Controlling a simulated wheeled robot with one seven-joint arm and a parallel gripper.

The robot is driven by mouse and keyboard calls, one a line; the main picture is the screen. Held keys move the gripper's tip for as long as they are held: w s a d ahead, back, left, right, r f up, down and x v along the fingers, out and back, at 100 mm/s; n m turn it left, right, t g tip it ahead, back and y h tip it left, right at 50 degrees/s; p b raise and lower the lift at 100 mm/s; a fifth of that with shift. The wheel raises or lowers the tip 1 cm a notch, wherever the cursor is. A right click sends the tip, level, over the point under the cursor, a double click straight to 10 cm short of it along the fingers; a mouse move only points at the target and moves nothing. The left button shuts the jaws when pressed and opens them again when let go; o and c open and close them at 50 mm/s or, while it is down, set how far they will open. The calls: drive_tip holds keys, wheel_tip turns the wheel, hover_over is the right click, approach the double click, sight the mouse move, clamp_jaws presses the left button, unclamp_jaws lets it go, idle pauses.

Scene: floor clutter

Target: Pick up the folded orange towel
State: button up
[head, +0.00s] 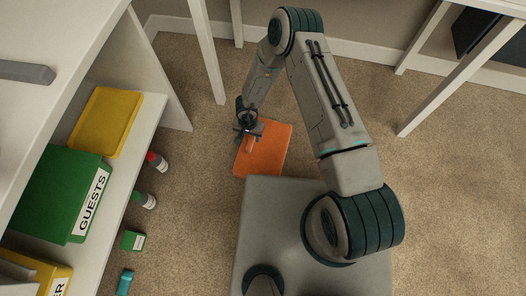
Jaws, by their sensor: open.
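The folded orange towel (271,153) lies flat on the carpet, just beyond my base in the head view. My gripper (249,142) points down over the towel's left part. It is open, and its fingers look small against the orange. I cannot tell from this view whether the fingertips touch the towel or hover above it. My gripper and wrist hide part of the towel's upper left side.
A white shelf unit on the left holds a green box (48,190) labelled GUESTS and a yellow folder (104,122). Bottles (148,200), a small green box (132,241) and a teal item (125,283) lie beside it. White table legs (207,50) stand behind. Carpet at right is clear.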

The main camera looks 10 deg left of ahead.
sight(250, 140)
drive_tip(key=f+b, duration=0.1)
drive_tip(key=f, duration=0.1)
drive_tip(key=f+b, duration=0.2)
drive_tip(key=f, duration=0.1)
drive_tip(key=shift+w+f, duration=0.2)
drive_tip(key=shift+f, duration=0.1)
drive_tip(key=shift+r, duration=0.1)
clamp_jaws()
